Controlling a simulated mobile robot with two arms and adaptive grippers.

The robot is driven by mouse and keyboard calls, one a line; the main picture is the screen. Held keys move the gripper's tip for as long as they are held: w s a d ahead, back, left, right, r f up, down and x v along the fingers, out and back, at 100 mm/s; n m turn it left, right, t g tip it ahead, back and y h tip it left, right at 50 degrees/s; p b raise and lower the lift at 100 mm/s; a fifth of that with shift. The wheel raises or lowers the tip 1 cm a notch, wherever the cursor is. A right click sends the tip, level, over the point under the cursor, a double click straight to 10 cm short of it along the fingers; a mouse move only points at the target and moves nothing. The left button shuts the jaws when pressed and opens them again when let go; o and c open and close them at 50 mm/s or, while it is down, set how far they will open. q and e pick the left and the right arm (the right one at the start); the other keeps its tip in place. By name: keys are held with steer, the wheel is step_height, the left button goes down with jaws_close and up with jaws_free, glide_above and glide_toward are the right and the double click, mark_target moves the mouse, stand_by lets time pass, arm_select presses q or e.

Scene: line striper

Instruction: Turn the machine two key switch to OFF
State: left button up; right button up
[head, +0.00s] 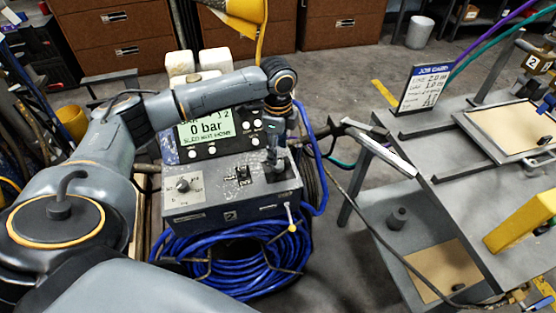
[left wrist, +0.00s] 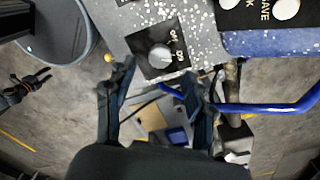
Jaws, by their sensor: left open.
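Machine two is the grey control box (head: 230,215) marked 2, with a lit screen (head: 205,130) reading 0 bar. My left gripper (head: 275,165) points down over the right part of its top panel. In the left wrist view the key switch (left wrist: 160,55) is a round silver piece on a black square plate marked OFF and ON. Which mark it points to I cannot tell. The open, empty left fingers (left wrist: 160,82) are on either side below the switch in the picture, apart from it. In the head view the gripper seems to hide the switch. My right gripper is not in view.
A dial (head: 183,184) and a small black switch (head: 243,173) are on the same panel. A coiled blue hose (head: 225,262) hangs below. A grey metal table (head: 455,180) with a job card (head: 424,88) stands at right.

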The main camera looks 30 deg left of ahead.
mark_target(278, 165)
arm_select(q)
step_height(278, 165, down, 5)
steer(key=shift+f, duration=0.15)
jaws_close()
steer(key=shift+n+p, duration=0.3)
steer(key=shift+p, duration=0.45)
steer(key=n+p, duration=0.2)
steer(key=p, duration=0.1)
steer(key=n+p, duration=0.2)
steer(key=p, duration=0.2)
steer(key=n+p, duration=0.3)
steer(key=shift+s+d+r, duration=0.1)
steer(key=shift+r, duration=0.15)
steer(key=shift+f+n+p, duration=0.15)
steer(key=shift+n+p, duration=0.85)
steer(key=shift+n, duration=0.1)
steer(key=shift+f+n+p, duration=0.1)
steer(key=shift+n+p, duration=0.85)
steer(key=shift+n, duration=0.15)
